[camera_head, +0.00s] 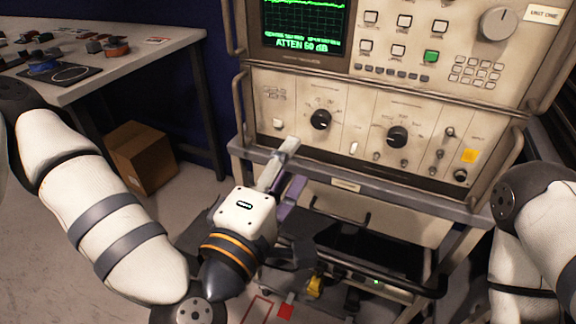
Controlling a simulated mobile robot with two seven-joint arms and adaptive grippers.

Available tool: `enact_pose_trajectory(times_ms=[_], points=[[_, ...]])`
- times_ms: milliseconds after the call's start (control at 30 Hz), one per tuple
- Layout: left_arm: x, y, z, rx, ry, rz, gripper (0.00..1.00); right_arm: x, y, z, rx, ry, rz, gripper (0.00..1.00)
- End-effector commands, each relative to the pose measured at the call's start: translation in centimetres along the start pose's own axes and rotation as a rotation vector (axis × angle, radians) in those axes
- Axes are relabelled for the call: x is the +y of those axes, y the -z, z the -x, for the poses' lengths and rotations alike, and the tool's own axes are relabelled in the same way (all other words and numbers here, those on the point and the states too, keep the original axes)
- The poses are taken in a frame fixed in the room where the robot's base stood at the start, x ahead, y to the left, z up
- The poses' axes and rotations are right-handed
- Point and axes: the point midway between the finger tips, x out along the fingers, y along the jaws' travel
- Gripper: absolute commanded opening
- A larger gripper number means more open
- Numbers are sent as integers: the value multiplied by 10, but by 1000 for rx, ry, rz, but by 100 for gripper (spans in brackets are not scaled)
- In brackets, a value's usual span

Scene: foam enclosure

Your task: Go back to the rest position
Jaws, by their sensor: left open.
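My left gripper (284,166) is in front of the rack's lower instrument panel, at its lower left. Its white body points up and away, with a pale finger and a purplish finger visible. The fingers stand apart and I see nothing between them. Whether the fingertips touch the rack's front rail cannot be told. My left arm comes in from the left and bends low in the picture. Part of my right arm shows at the right edge, and its gripper is out of view.
The instrument rack (470,207) has knobs, buttons and a lit green screen (305,22). A workbench (150,48) with several small parts stands at the left. A cardboard box (141,158) sits on the floor beneath it. Floor shows between bench and rack.

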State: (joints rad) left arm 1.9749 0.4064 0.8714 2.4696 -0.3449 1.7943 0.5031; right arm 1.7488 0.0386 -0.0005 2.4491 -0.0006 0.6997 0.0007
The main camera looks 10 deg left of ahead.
Motion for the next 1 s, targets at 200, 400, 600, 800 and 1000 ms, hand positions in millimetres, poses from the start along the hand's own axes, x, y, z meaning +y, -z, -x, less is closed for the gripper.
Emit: enact_pose_trajectory(times_ms=[200,400,600,800,1000], points=[[0,0,0,0,0,0,48,0,0,0,0,0,0,0],[-24,-10,6,-50,74,-57,48,0,1,2,4,0,0,0],[-174,-38,90,-387,539,-397,48,0,5,9,26,1,0,0],[-285,-2,244,-780,1047,-685,48,0,9,17,48,2,0,0],[-307,56,360,-1044,1400,-804,48,-1,12,21,61,3,0,0]])
